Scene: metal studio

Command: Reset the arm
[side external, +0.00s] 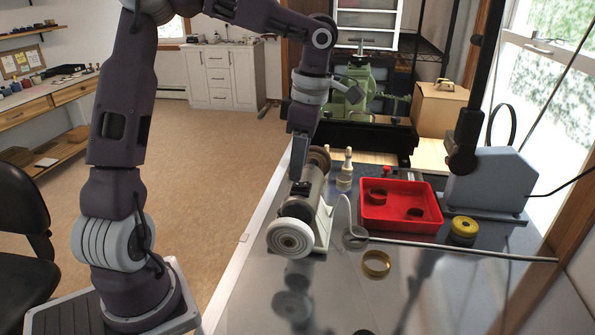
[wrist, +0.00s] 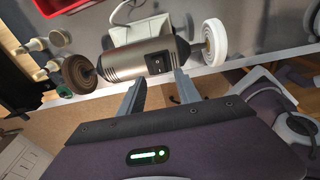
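My gripper (wrist: 158,90) is open, with its two grey fingers apart and nothing between them in the wrist view. In the side external view my gripper (side external: 299,172) points down just behind and beside the bench polisher. The polisher (wrist: 135,60) has a grey cylindrical motor, a white wheel (wrist: 214,42) on one end and a brown wheel (wrist: 79,74) on the other. In the side external view the polisher (side external: 311,190) stands near the table's left edge. Whether a fingertip touches it, I cannot tell.
A red tray (side external: 401,224) with brown rings inside stands right of the polisher. A yellow round tin (side external: 463,229), a brass ring (side external: 376,263) and a long metal rod (side external: 460,248) lie on the table. Wooden pegs (side external: 346,168) stand behind. The front tabletop is mostly clear.

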